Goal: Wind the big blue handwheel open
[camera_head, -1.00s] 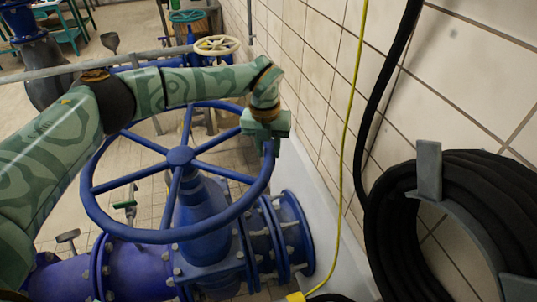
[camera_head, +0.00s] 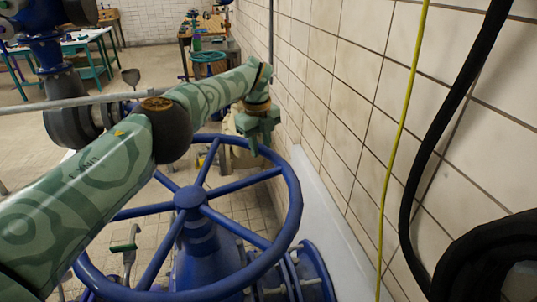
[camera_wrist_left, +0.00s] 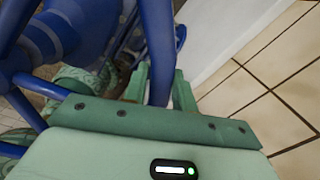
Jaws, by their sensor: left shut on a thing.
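The big blue handwheel (camera_head: 189,198) lies at the lower middle of the head view, spoked, with a raised hub on a blue valve body. My left gripper (camera_head: 256,143) reaches over from the left and is at the far right part of the wheel's rim. In the left wrist view, the blue rim (camera_wrist_left: 160,60) passes between the two green fingers of my left gripper (camera_wrist_left: 160,85), which is shut on it. The contact itself is partly hidden in the head view. My right gripper is not in view.
A tiled wall (camera_head: 345,110) stands close on the right, with a yellow cable (camera_head: 403,130) and a black hose (camera_head: 455,120) hanging. A grey rail (camera_head: 60,105) crosses behind my left arm. Workbenches stand far back.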

